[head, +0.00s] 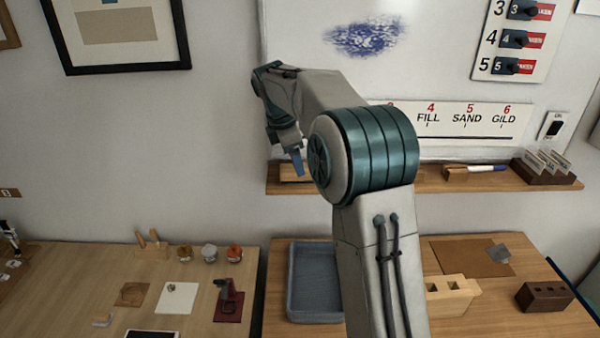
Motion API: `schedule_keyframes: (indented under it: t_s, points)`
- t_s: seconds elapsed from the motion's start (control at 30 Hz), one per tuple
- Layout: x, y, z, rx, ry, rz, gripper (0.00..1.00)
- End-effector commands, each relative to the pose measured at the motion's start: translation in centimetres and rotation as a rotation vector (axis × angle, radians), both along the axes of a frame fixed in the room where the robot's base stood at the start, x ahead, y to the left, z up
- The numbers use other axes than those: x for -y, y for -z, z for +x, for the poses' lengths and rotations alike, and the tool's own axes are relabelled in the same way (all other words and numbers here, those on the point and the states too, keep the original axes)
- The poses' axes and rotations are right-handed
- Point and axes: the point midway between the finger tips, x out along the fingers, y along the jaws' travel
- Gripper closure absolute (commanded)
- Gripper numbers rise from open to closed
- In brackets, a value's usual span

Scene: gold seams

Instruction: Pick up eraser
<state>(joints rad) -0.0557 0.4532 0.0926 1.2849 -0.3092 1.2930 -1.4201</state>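My gripper (298,168) points down at the left end of the wooden ledge (430,180) under the whiteboard. Its blue tip is low against the ledge, and I cannot tell whether the fingers are open or shut. I cannot make out an eraser for certain; a low, light brown piece (288,175) lies on the ledge beside the tip, partly hidden by my gripper and arm. I cannot tell whether the gripper touches it. The whiteboard (300,40) has a blue scribble (365,37) on it.
Below, the tables hold a blue-grey tray (291,285), a pale wooden block (452,296), a dark holed block (545,297) and several jars (209,252). My arm hides the ledge's middle.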

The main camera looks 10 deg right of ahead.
Motion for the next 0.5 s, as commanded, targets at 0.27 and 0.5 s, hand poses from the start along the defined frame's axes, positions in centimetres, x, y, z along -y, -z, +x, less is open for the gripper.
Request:
schedule_keyframes:
  t_s: [0.27, 0.5]
  points:
    - [1.5, 3.5, 0.9, -0.003, 0.002, -0.001, 0.23]
    - [1.7, 4.3, 1.0, 0.001, 0.002, -0.001, 0.23]
